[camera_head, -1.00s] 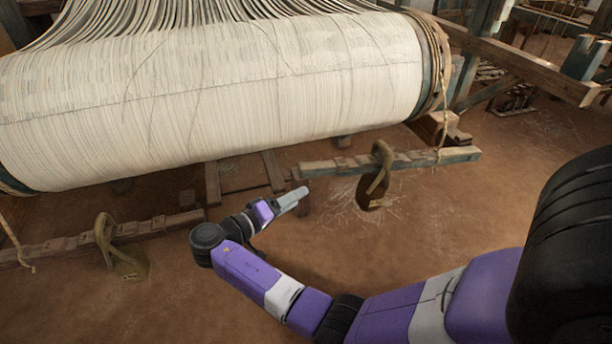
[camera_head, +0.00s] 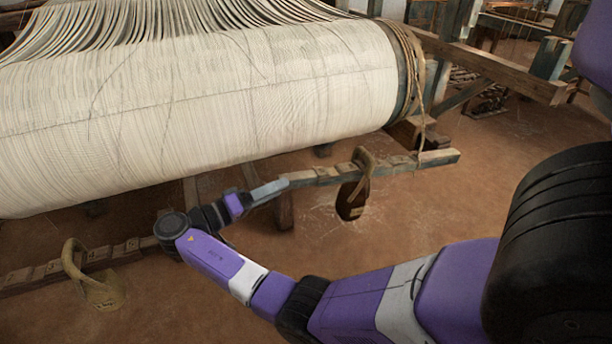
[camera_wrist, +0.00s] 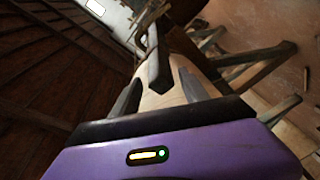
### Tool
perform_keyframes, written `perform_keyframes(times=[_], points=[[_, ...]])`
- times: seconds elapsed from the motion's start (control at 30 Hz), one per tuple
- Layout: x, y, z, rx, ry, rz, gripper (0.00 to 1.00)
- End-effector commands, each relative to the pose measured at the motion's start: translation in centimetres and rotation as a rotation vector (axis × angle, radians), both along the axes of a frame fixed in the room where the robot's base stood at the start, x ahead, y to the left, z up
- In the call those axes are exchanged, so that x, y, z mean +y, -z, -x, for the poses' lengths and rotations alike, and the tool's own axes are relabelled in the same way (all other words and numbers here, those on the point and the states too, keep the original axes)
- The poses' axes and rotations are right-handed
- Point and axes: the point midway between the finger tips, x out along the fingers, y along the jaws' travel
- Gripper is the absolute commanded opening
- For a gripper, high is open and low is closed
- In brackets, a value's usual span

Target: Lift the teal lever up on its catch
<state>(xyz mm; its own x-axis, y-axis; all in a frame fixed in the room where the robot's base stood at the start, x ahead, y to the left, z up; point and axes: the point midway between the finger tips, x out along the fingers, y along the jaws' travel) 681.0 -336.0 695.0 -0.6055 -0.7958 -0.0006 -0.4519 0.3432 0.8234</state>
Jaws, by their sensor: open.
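The lever with worn teal paint (camera_head: 432,158) is a long notched bar below the right part of the cloth roll. A brown weight (camera_head: 352,200) hangs from it by a loop. My gripper (camera_head: 284,183) is at the bar's left end, and its fingers overlap that end in the head view. In the wrist view my gripper (camera_wrist: 160,88) is open, with a dark bar end (camera_wrist: 158,72) showing between the two fingers. I cannot tell whether either finger touches it. The catch cannot be made out.
The large cream warp roll (camera_head: 200,100) lies just above and behind the lever. A second brown notched bar (camera_head: 110,255) with a looped weight (camera_head: 95,285) is at the lower left. A rope (camera_head: 424,110) hangs at the roll's right end. The earthen floor (camera_head: 420,210) is clear at right.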

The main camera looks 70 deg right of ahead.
Motion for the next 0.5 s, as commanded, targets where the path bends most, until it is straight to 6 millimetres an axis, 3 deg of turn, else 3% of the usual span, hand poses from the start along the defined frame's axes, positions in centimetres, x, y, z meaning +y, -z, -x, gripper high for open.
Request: perform_keyframes(times=[0.17, 0.5], points=[[-0.5, 0.0, 0.4, -0.001, 0.003, 0.002, 0.53], [-4.4, 0.0, 3.5, -0.001, 0.004, 0.001, 0.53]])
